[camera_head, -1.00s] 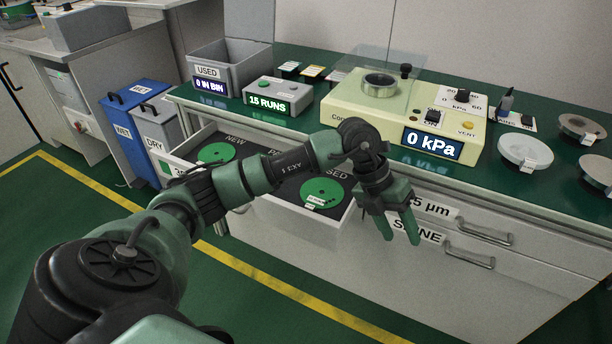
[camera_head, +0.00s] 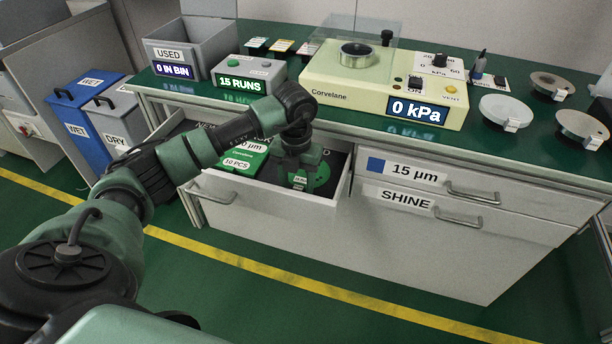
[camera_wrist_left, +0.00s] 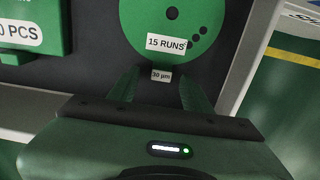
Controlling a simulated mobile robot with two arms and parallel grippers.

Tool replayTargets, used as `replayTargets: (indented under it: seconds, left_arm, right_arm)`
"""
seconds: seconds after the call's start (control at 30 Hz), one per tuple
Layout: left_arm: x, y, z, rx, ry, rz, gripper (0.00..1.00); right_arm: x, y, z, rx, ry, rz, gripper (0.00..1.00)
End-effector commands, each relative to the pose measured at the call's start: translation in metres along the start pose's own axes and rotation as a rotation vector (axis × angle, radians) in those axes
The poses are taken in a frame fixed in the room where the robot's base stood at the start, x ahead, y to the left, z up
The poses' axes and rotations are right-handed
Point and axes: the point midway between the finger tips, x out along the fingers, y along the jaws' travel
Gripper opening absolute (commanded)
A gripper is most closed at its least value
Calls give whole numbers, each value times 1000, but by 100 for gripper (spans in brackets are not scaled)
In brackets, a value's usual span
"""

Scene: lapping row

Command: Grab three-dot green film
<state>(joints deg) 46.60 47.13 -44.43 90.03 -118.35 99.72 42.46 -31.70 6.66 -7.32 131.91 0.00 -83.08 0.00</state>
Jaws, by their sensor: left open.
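A green film disc (camera_head: 322,175) lies in the open drawer, partly hidden by my left gripper in the head view. In the left wrist view the green film (camera_wrist_left: 143,22) has a "15 RUNS" label, dark dots beside it that look like three, and a centre hole. Its small "30 µm" tab (camera_wrist_left: 161,75) points toward my gripper. My left gripper (camera_head: 298,183) is over the drawer, with fingers open. In the left wrist view the gripper (camera_wrist_left: 158,82) has one finger on each side of the tab, not visibly closed on it. My right gripper is not in view.
A green "10 PCS" box (camera_head: 240,162) sits left of the film in the drawer (camera_head: 268,192). The bench above holds a cream Corvelane unit (camera_head: 345,85) reading 0 kPa, a 15 RUNS counter (camera_head: 250,70) and a grey USED bin (camera_head: 205,45).

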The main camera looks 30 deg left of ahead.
Motion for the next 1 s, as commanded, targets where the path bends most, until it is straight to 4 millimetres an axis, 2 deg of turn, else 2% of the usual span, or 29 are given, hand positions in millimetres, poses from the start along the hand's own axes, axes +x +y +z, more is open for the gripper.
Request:
replayTargets:
  seconds: [0.27, 0.43, 0.47, 0.8, 1.0]
  left_arm:
    - [4, 0, 0, 1, -1, -1, 49]
    - [4, -1, 0, 1, -1, -2, 5]
    - [4, -1, 0, 1, -1, -2, 0]
    - [2, -1, 0, 1, -2, -2, 0]
    - [-14, -1, 1, 1, -3, -3, 0]
  right_arm:
    - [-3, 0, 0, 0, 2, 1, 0]
    - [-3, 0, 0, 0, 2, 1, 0]
    - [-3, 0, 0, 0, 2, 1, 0]
    - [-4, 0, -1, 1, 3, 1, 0]
    - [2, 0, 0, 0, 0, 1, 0]
